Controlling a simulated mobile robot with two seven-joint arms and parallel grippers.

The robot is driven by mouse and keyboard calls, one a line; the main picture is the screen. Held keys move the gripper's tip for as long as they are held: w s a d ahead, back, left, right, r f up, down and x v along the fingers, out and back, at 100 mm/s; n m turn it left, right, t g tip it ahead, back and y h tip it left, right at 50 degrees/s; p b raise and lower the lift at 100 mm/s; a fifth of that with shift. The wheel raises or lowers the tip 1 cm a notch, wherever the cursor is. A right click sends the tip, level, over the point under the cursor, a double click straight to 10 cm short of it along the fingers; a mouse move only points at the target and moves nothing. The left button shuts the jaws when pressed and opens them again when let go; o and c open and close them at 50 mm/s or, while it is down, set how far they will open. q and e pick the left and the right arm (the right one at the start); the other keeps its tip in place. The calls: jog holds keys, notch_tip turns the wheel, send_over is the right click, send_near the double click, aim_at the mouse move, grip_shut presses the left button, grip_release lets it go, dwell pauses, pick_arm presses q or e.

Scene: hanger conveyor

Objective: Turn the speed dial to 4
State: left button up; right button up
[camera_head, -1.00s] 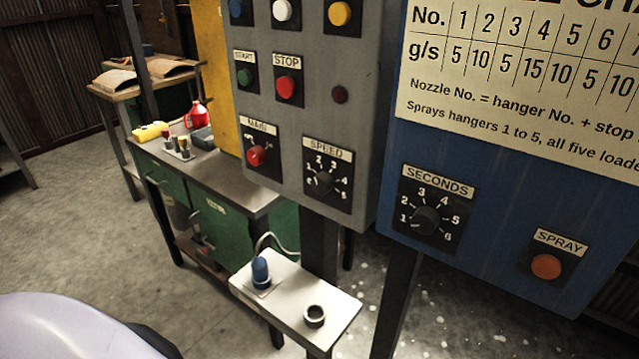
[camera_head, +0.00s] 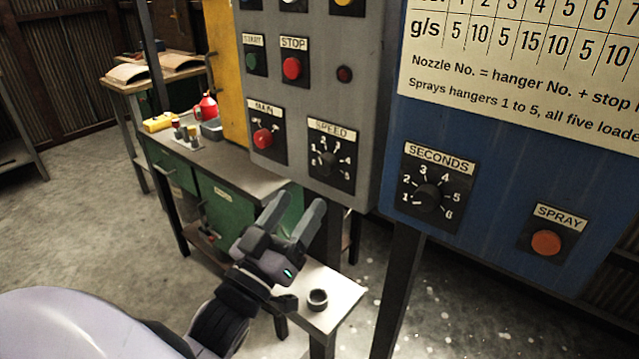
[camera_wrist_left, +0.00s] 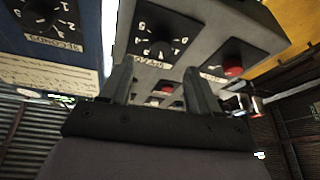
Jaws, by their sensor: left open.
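The speed dial (camera_head: 329,161) is a black knob on a black plate marked SPEED, low on the grey control panel. Its pointer is too small to read. In the left wrist view the speed dial (camera_wrist_left: 158,48) appears upside down, ahead of the fingers. My left gripper (camera_head: 296,210) is open and empty, below the grey panel and lower left of the dial, apart from it. Its two fingers (camera_wrist_left: 156,85) point up toward the panel. My right gripper is not in view.
The red MAIN switch (camera_head: 262,138) sits just left of the dial. The blue panel (camera_head: 480,239) on the right has a SECONDS dial (camera_head: 428,197) and an orange SPRAY button (camera_head: 546,243). A small white shelf (camera_head: 341,289) with a dark ring (camera_head: 317,299) stands below.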

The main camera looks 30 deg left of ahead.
aim_at(323, 167)
pick_arm(q)
jog(key=shift+p+x, duration=0.8)
jog(key=shift+x, duration=2.8)
jog(key=c, duration=1)
